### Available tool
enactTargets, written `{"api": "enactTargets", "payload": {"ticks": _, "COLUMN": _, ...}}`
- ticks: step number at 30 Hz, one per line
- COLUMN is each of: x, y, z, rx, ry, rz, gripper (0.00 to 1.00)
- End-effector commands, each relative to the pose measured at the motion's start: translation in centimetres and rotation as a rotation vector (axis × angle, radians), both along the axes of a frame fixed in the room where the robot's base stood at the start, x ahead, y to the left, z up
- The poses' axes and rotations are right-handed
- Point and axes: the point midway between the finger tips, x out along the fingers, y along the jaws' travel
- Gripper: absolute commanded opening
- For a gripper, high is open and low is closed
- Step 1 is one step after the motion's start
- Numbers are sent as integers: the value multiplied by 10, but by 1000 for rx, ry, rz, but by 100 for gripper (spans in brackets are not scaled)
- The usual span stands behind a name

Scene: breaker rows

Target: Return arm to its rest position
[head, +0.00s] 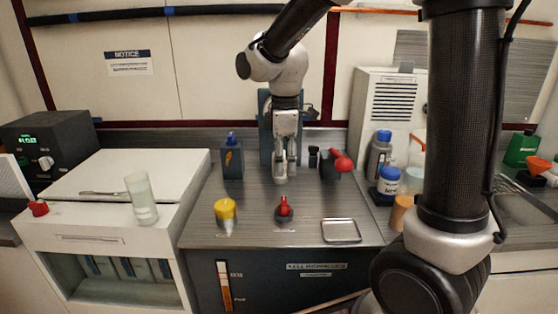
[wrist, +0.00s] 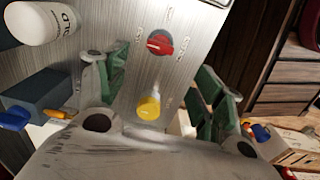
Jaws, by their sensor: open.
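My gripper (head: 285,178) hangs pointing down over the back middle of the grey metal counter (head: 260,235) in the head view. In the wrist view its two green-padded fingers stand wide apart, and the gap between them (wrist: 163,82) is empty. A red rotary knob (head: 284,208) sits on the counter in front of my gripper and also shows in the wrist view (wrist: 160,43). A yellow knob (head: 225,210) sits to its left and shows in the wrist view (wrist: 149,106). My gripper is apart from both knobs.
A dark box with a blue top (head: 232,160) and a red-ended lever (head: 342,164) flank my gripper. A metal tray (head: 341,231) lies at front right. Bottles, including a blue-capped jar (head: 388,184), stand further right. A glass (head: 141,198) stands on the white cabinet at left.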

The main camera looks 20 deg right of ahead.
Motion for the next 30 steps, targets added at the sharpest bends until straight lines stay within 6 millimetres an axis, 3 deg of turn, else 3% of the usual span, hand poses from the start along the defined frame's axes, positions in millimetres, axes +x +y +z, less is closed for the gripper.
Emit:
{"api": "enactTargets", "payload": {"ticks": 5, "x": 0, "y": 0, "z": 0, "rx": 0, "ry": 0, "rz": -19, "gripper": 68}}
{"api": "enactTargets", "payload": {"ticks": 11, "x": -12, "y": -5, "z": -9, "rx": -16, "ry": 30, "rz": -250, "gripper": 68}}
{"api": "enactTargets", "payload": {"ticks": 14, "x": -38, "y": -18, "z": -6, "rx": -23, "ry": 36, "rz": -448, "gripper": 68}}
{"api": "enactTargets", "payload": {"ticks": 24, "x": -128, "y": -93, "z": 38, "rx": 79, "ry": -89, "rz": -1015, "gripper": 68}}
{"api": "enactTargets", "payload": {"ticks": 30, "x": -178, "y": -129, "z": 57, "rx": 179, "ry": -218, "rz": -1189, "gripper": 68}}
